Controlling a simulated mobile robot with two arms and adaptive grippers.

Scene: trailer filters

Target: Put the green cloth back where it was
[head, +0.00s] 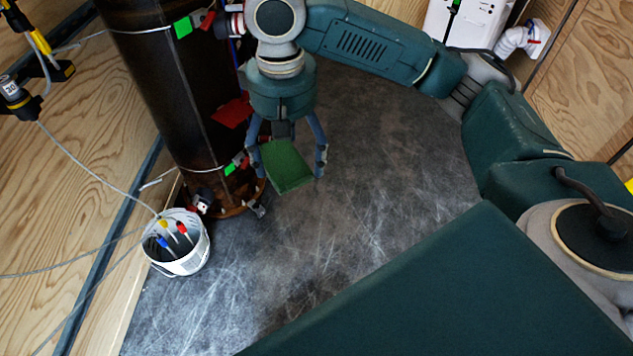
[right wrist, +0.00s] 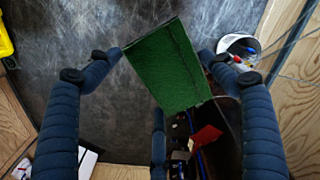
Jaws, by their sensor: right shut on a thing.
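The green cloth (head: 286,168), a flat rectangular piece, is held between the fingers of my right gripper (head: 287,160), which is shut on it above the dark floor beside the brown column. In the right wrist view the cloth (right wrist: 166,68) lies tilted between the fingertips of the gripper (right wrist: 153,57), its green face toward the camera. My left gripper is not in view.
A brown metal column (head: 165,85) with red and green tags stands close left of the gripper. A white bucket (head: 182,250) with markers stands left on the floor. A white appliance (head: 468,22) is at the back right. Scuffed dark floor (head: 340,210) is clear.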

